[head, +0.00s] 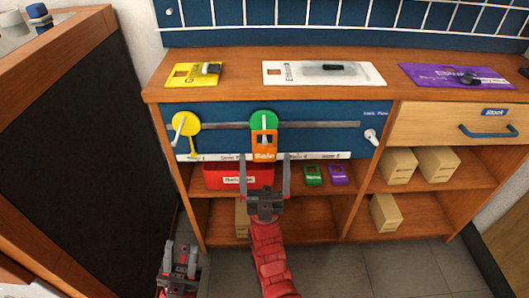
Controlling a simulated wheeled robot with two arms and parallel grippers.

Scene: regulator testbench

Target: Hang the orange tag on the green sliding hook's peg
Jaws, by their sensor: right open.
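The green round sliding hook (257,118) sits on the grey rail of the blue panel, with a pale peg at its middle. The orange tag (265,154), marked "Sale", is upright right below the green hook, its cut-out top overlapping the lower end of the peg. I cannot tell for sure whether the peg passes through the cut-out. My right gripper (265,158) is open, its two fingers pointing up on either side of the tag's lower part, with visible gaps. My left gripper (180,248) is low at the left, empty, its fingers apart.
A yellow hook (186,122) is left on the rail (320,125), and a white knob (371,136) at its right end. Below are a red bin (225,176), green and purple tags (313,175) and several boxes. Yellow, white and purple boards lie on the wooden top.

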